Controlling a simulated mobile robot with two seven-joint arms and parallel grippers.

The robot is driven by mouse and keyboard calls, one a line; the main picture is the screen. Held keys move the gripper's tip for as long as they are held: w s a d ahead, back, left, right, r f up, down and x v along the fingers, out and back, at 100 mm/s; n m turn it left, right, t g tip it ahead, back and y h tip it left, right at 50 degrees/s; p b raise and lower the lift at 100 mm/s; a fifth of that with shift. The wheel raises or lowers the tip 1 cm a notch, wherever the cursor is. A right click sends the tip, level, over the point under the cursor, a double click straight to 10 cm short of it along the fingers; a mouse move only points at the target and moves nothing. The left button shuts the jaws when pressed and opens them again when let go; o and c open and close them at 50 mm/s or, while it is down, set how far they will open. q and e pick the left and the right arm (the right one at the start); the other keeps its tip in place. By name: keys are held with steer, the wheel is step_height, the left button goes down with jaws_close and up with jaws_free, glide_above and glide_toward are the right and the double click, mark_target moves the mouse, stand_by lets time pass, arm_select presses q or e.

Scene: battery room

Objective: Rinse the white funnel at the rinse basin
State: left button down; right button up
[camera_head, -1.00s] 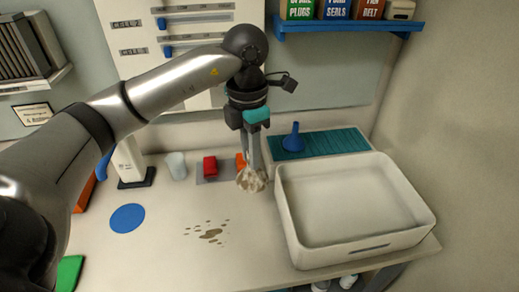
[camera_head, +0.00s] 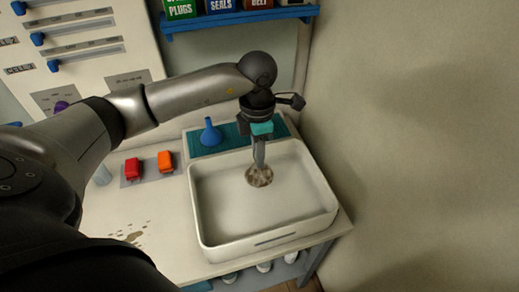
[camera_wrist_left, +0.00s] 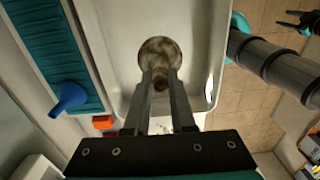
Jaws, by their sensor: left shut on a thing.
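My left gripper (camera_head: 259,165) is shut on the white funnel (camera_head: 259,178), which has brown dirt over its pale surface. The funnel is over the inside of the white rinse basin (camera_head: 327,213). I cannot tell whether it touches the basin floor. In the left wrist view the funnel (camera_wrist_left: 160,52) shows between and beyond the fingertips (camera_wrist_left: 160,80), its wide round mouth facing away, inside the basin walls (camera_wrist_left: 95,40).
A blue funnel (camera_head: 210,132) stands on a teal ribbed mat (camera_head: 235,139) behind the basin. A red piece (camera_head: 133,168) and an orange piece (camera_head: 165,161) sit left of it. Brown spots (camera_head: 132,237) mark the counter. A blue shelf (camera_head: 240,17) hangs above.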

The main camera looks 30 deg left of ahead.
mark_target(259, 174)
arm_select(q)
steer(key=shift+f+b, duration=0.45)
steer(key=shift+f, duration=0.35)
step_height(259, 174, down, 6)
steer(key=b, duration=0.4)
steer(key=shift+f+b, duration=2.3)
steer(key=shift+f, duration=0.7)
steer(key=shift+r+p, duration=3.95)
steer(key=shift+r, duration=1.55)
steer(key=shift+r+p, duration=0.8)
steer(key=shift+r, duration=0.35)
steer(key=shift+r+p, duration=1.3)
steer(key=shift+r, duration=0.7)
